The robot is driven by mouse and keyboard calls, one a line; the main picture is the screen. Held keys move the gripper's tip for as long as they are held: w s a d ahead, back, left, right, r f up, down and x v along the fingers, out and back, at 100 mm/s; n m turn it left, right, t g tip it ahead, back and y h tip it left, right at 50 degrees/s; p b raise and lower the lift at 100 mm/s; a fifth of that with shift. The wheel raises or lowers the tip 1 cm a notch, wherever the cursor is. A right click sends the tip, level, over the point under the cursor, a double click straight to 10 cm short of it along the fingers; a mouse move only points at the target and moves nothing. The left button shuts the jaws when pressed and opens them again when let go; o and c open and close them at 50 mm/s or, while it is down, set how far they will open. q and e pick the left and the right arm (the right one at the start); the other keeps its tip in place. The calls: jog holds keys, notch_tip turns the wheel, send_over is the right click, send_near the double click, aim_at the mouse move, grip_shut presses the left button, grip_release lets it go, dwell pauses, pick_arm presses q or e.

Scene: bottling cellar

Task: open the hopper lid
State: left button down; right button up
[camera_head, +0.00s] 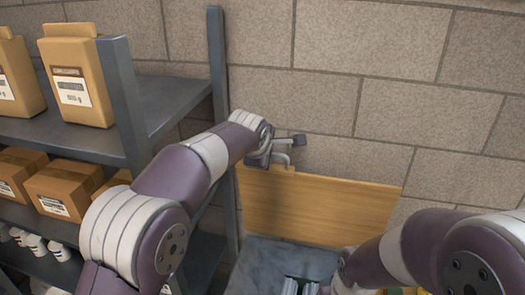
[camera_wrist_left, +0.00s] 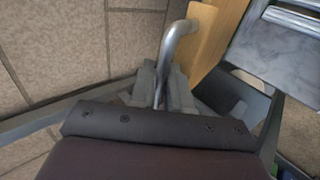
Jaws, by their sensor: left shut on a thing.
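The hopper lid (camera_head: 320,205) is a flat tan wooden board. In the head view it stands raised and steeply tilted in front of the block wall, behind the grey hopper (camera_head: 258,252). In the left wrist view the lid (camera_wrist_left: 208,35) shows edge-on at the upper right. A bent grey metal handle (camera_wrist_left: 178,42) runs beside it. My left gripper (camera_head: 277,152) is at the lid's upper left edge. In the left wrist view its fingers (camera_wrist_left: 163,88) are shut on the handle. My right arm comes in at the lower right; its gripper is not visible.
A grey metal shelf (camera_head: 95,142) stands at the left, close to my left arm. It holds tan packages (camera_head: 75,80), cardboard boxes (camera_head: 62,187) and small white items (camera_head: 58,250). The block wall (camera_head: 400,60) closes off the back.

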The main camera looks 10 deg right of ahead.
pick_arm(q)
jog(key=shift+s+a+f, duration=0.1)
jog(key=shift+s+f, duration=0.05)
jog(key=shift+s, duration=0.15)
jog(key=c, duration=1.3)
grip_release()
jog(key=shift+c, duration=0.2)
jog(key=shift+w, duration=0.15)
jog(key=b+v, duration=0.6)
jog(key=v, duration=0.6)
jog(key=shift+s+r, duration=0.2)
jog(key=shift+r, duration=0.05)
